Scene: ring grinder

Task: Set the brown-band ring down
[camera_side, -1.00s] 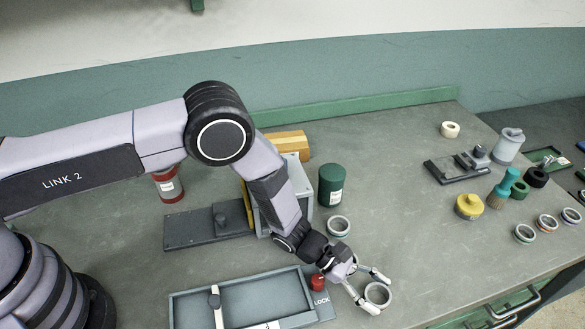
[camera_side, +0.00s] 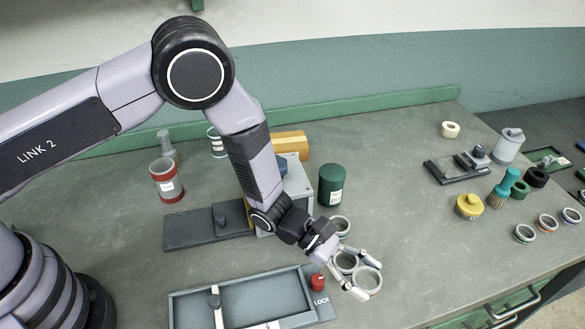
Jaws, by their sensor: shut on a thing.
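My gripper (camera_side: 368,275) is shut on a pale grey ring (camera_side: 358,286), which sits between its fingertips near the right edge of the lock fixture. I take this as the brown-band ring, though its band colour cannot be made out. The ring looks held above the bench, but its exact height is unclear. A second grey ring (camera_side: 346,269) shows between the fingers, closer to the palm, and seems to lie on the bench below. A third ring (camera_side: 341,219) stands on the bench behind the gripper, partly hidden by it.
A grey fixture (camera_side: 262,294) with a red knob (camera_side: 317,282) lies just left of the gripper. A dark green canister (camera_side: 332,184) stands behind. The bench between is clear.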

